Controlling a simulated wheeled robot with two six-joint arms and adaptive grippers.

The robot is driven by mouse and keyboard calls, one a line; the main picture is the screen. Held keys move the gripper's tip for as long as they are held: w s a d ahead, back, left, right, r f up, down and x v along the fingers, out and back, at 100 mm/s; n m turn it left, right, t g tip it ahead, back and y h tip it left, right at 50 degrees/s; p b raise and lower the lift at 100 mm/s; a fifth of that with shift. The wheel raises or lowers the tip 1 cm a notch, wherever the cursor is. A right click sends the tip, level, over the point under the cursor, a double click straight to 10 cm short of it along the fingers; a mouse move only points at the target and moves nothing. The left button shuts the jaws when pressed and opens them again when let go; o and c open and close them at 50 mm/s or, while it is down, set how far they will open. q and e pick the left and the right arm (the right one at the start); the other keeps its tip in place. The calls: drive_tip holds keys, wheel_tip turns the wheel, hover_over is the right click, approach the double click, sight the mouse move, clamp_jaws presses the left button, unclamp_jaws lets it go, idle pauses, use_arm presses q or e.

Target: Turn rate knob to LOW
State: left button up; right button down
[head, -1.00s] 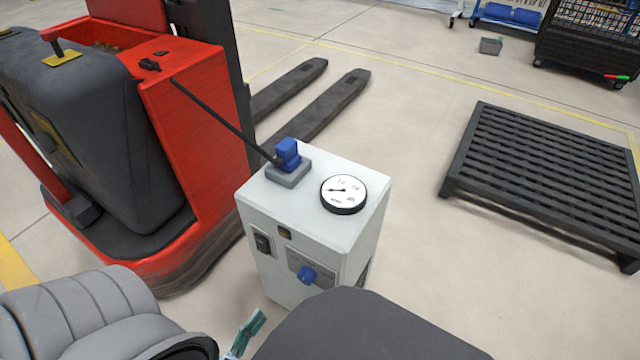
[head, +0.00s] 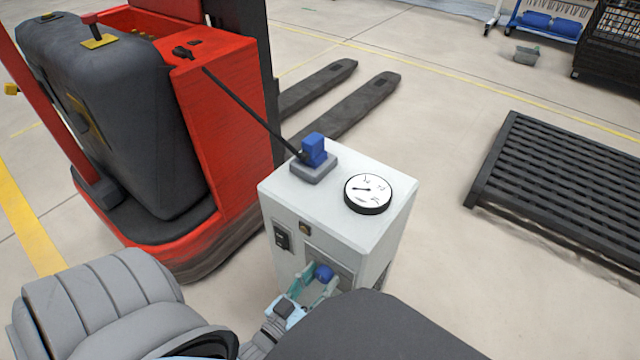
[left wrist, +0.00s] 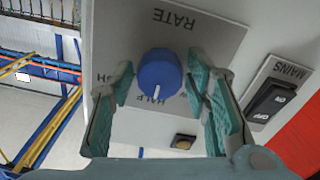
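The blue rate knob (head: 323,272) is on the front of the white control box (head: 325,225). In the left wrist view, which shows the panel upside down, the knob (left wrist: 160,75) sits under the word RATE, its white pointer line toward the HALF label. Other labels are partly hidden by my fingers. My left gripper (head: 317,285) is at the panel; in the left wrist view its teal fingers (left wrist: 160,85) are spread on both sides of the knob, with small gaps visible. My right gripper is out of view.
A MAINS switch (left wrist: 271,100) and a small square button (left wrist: 183,141) are near the knob. A red forklift (head: 235,130) stands left; a black pallet (head: 560,190) lies right.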

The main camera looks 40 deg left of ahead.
use_arm(q)
drive_tip(key=c, duration=0.7)
